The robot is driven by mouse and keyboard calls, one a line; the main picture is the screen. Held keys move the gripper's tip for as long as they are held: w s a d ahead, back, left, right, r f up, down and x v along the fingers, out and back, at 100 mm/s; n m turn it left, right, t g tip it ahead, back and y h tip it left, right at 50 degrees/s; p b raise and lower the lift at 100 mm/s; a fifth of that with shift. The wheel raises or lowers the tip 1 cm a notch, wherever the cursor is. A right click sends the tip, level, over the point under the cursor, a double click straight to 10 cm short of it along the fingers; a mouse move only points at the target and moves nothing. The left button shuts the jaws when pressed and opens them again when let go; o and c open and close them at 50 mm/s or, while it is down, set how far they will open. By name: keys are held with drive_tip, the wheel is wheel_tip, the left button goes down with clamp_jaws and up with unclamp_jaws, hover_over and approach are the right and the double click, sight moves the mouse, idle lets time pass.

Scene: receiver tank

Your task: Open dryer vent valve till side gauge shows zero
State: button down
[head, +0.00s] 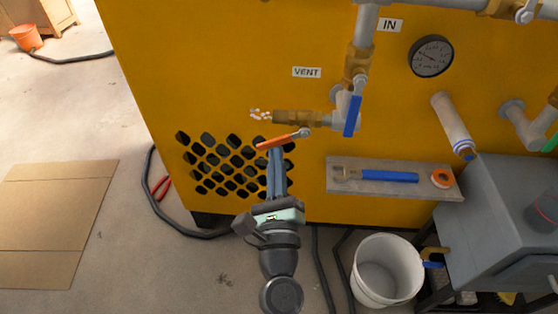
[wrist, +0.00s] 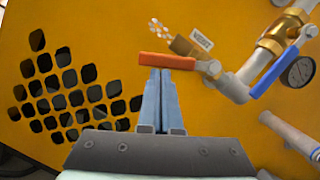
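The vent valve has an orange lever (head: 277,141) that lies nearly level, roughly along the brass vent outlet (head: 297,117) under the VENT label (head: 307,72). White puffs (head: 260,114) come from the outlet's left end. In the wrist view, the orange lever (wrist: 166,61) crosses just beyond my fingertips. My gripper (head: 275,152) is below the lever, its two fingers together with only a thin line between them. The tips seem to be at the lever's lower edge; I cannot tell whether they touch. The side gauge (head: 431,56) is at upper right; its reading is too small to tell.
A blue-handled valve (head: 352,115) stands close right of the lever. A shelf (head: 340,184) holds a blue-handled wrench (head: 388,176) and a tape roll (head: 442,178). A white bucket (head: 387,270) and grey box (head: 500,205) stand lower right.

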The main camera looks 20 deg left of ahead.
drive_tip(key=shift+a, duration=0.1)
idle(0.4)
drive_tip(key=s+d+f+b, duration=0.4)
drive_tip(key=s+d+f, duration=0.1)
drive_tip(key=s, duration=0.3)
drive_tip(key=shift+s+d+f+b, duration=0.25)
drive_tip(key=shift+s+f+b, duration=0.05)
drive_tip(key=shift+b, duration=0.05)
idle(4.8)
